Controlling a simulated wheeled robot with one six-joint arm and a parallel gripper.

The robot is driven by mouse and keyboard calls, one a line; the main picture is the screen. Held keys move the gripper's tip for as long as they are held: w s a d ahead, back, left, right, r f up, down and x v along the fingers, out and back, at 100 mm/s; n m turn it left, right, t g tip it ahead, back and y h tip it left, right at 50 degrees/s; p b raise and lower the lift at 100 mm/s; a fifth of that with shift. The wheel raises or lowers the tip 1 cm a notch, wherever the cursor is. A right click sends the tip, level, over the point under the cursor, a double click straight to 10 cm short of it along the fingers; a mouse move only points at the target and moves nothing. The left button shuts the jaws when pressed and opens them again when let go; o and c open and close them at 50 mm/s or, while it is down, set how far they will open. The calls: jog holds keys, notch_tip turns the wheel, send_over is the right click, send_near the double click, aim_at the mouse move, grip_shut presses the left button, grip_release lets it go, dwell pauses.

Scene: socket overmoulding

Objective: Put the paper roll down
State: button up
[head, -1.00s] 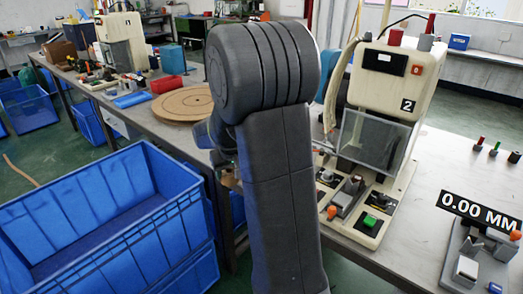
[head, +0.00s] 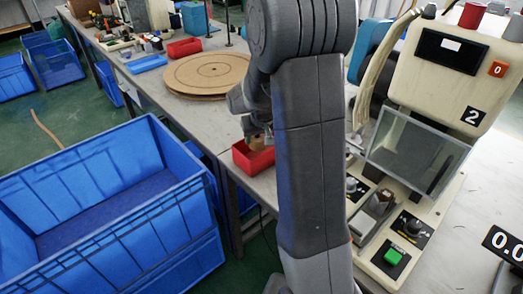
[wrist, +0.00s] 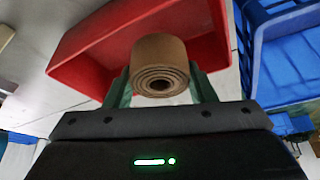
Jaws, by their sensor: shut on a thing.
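A brown paper roll (wrist: 158,62) is held between the two fingers of my gripper (wrist: 160,88), its spiral end facing the wrist camera. In the head view the roll (head: 257,142) shows small and partly hidden at the tip of my gripper (head: 258,132). It is at a red bin (head: 250,166) on the table edge. In the wrist view the red bin (wrist: 80,72) lies behind the roll. I cannot tell whether the roll touches the bin.
A large blue crate (head: 100,230) stands left of the table. A round brown board (head: 205,75) lies farther back on the table (head: 228,125). Machine 2 (head: 440,85) stands to the right with a green button (head: 393,256). Another red bin (head: 185,47) sits farther back.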

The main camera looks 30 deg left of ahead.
aim_at(258, 149)
jog(key=shift+f, duration=2.95)
jog(key=shift+f+b, duration=0.2)
jog(key=shift+b, duration=0.1)
jog(key=o, duration=1)
jog(key=shift+r, duration=0.1)
jog(key=shift+r, duration=0.4)
jog(key=p+v, duration=0.1)
jog(key=v, duration=1)
jog(key=shift+s+d+r, duration=0.15)
jog(key=shift+d+r, duration=0.05)
jog(key=shift+d, duration=0.05)
